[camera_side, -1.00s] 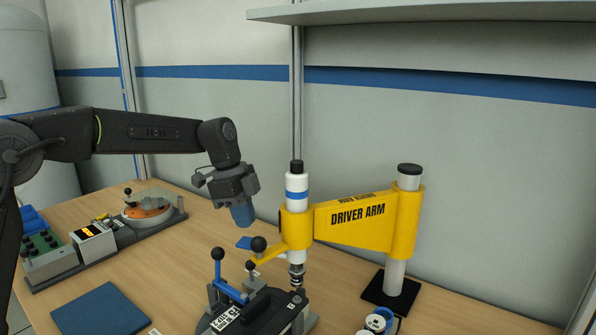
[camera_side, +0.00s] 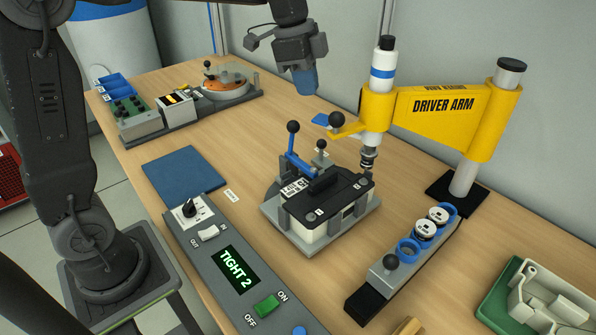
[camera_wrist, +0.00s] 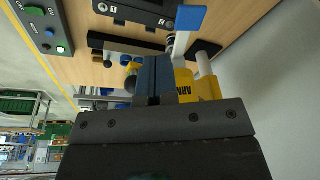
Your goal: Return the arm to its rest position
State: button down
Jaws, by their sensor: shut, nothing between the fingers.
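My gripper (camera_side: 305,90) hangs in the air above the back of the bench in the side view, left of the driver arm. Its blue fingers point down, shut and with nothing between them. In the wrist view the shut blue fingers (camera_wrist: 155,78) show in the middle, with the yellow driver arm (camera_wrist: 190,85) just beyond or beside them. The gap between them cannot be judged there. In the side view my gripper is apart from everything on the bench.
The yellow driver arm (camera_side: 437,112) stands on its post at right. A fixture with a dark block (camera_side: 325,195) and blue lever clamp (camera_side: 300,162) stands below. The panel (camera_side: 237,270) reads "TIGHT 2". A blue mat (camera_side: 186,172) lies flat at left. Bare wood (camera_side: 240,135) shows mid-bench.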

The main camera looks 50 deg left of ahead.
jog(key=s+f+n+t+y, duration=0.1)
jog(key=s+f+n+t, duration=0.1)
jog(key=s+n, duration=0.4)
jog(key=s+f+n+t+y, duration=0.1)
jog(key=s+n, duration=0.4)
jog(key=s, duration=1.1)
jog(key=shift+s+d+f+n+t, duration=0.15)
jog(key=shift+f+n+t, duration=0.25)
jog(key=shift+f, duration=0.15)
dwell(0.4)
